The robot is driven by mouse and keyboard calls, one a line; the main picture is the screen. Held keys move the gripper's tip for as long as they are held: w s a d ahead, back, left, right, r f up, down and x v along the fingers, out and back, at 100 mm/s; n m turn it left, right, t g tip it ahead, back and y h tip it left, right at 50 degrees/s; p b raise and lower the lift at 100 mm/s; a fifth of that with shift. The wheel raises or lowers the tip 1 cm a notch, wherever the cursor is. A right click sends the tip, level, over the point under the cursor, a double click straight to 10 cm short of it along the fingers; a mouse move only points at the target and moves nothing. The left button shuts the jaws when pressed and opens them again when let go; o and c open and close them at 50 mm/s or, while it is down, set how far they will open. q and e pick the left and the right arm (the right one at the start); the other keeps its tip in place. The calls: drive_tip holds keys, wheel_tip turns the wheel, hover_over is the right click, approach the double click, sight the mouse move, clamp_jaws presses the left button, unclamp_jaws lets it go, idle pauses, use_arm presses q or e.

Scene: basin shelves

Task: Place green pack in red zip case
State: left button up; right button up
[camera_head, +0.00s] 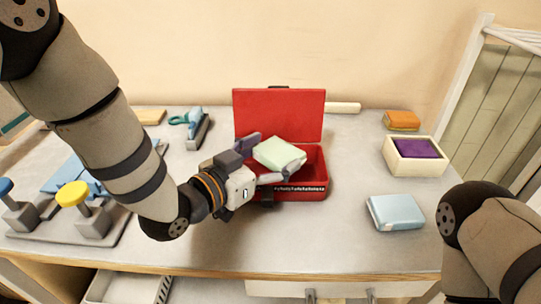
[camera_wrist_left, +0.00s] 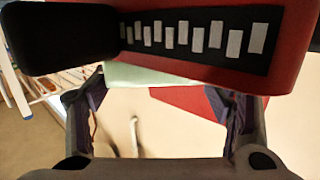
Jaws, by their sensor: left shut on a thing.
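The red zip case (camera_head: 313,184) stands open on the table, its lid (camera_head: 280,113) raised at the back. The pale green pack (camera_head: 279,151) is between the fingers of my left gripper (camera_head: 271,156), which is shut on it. The pack is tilted, over or partly inside the case's opening; I cannot tell whether it touches the bottom. In the left wrist view, the case's front wall with its zip teeth (camera_wrist_left: 200,38) fills the top, and an edge of the green pack (camera_wrist_left: 150,76) shows between the fingers (camera_wrist_left: 160,105). My right arm is at the right edge, its gripper out of view.
To the right are a light blue pack (camera_head: 396,212), a cream box (camera_head: 413,164) with a purple pack (camera_head: 416,148), and an orange pack (camera_head: 402,120). A yellow-knobbed stand (camera_head: 72,194) and a stapler-like tool (camera_head: 198,132) are at left. The table front is clear.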

use_arm(q)
drive_tip(key=shift+r, duration=0.1)
drive_tip(key=shift+f, duration=0.65)
drive_tip(key=o, duration=1.1)
drive_tip(key=shift+o, duration=0.2)
use_arm(e)
drive_tip(key=shift+s+f, duration=0.1)
use_arm(q)
drive_tip(key=shift+r, duration=0.1)
drive_tip(key=shift+r, duration=0.4)
drive_tip(key=p+v, duration=0.1)
drive_tip(key=v, duration=1.1)
use_arm(e)
drive_tip(key=shift+w+r, duration=0.6)
drive_tip(key=shift+r, duration=0.1)
use_arm(q)
drive_tip(key=shift+a+r, duration=0.1)
